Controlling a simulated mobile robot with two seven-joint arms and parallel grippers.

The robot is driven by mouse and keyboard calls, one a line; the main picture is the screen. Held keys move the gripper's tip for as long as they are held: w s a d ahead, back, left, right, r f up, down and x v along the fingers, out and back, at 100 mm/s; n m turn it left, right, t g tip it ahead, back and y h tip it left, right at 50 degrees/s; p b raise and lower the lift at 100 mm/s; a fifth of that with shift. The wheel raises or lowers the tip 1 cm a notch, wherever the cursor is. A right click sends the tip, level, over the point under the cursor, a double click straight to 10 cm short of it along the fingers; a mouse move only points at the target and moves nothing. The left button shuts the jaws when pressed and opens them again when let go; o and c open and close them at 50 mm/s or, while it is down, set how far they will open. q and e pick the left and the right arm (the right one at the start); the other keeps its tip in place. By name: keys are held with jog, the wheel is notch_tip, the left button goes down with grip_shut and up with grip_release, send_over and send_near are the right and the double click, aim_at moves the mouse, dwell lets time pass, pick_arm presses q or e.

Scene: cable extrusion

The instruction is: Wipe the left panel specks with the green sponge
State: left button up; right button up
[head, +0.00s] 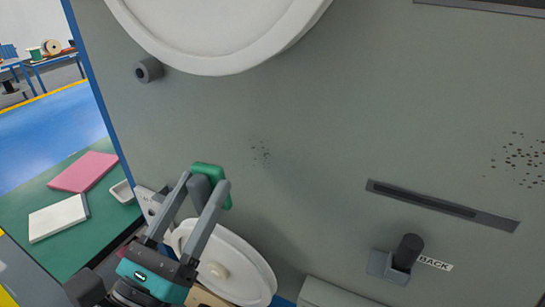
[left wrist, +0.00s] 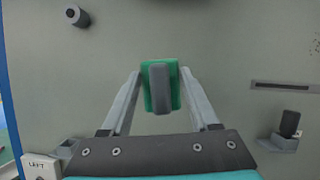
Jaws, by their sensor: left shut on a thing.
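The green sponge (head: 208,168) has a grey handle (left wrist: 160,90). My left gripper (head: 207,183) is shut on it by the handle, one finger on each side, in front of the grey panel (head: 330,130). I cannot tell whether the sponge touches the panel. A faint patch of dark specks (head: 261,152) is on the panel, to the right of and slightly above the sponge in the head view. In the left wrist view the green sponge (left wrist: 147,72) is between the fingertips, and no left specks show there. My right gripper is not in view.
A darker speck patch (head: 520,158) lies far right. A green table (head: 100,225) holds a pink block (head: 83,172) and a white block (head: 58,217).

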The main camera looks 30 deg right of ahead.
aim_at(267, 144)
pick_arm(q)
jog(key=shift+w+d, duration=0.1)
jog(key=w+d+p, duration=0.1)
jog(key=w+d, duration=0.3)
jog(key=d, duration=0.1)
jog(key=shift+d, duration=0.15)
dwell(0.3)
jog(key=shift+w+d, duration=0.65)
jog(key=shift+d, duration=0.15)
dwell(0.7)
jog(key=shift+s, duration=0.1)
jog(key=shift+s+d+p, duration=0.2)
jog(key=shift+s+d, duration=0.4)
jog(key=shift+s, duration=0.15)
jog(key=shift+s+d+p, duration=0.2)
jog(key=shift+s+d, duration=0.35)
jog(key=shift+s, duration=0.2)
jog(key=shift+d, duration=0.1)
jog(key=shift+w, duration=0.15)
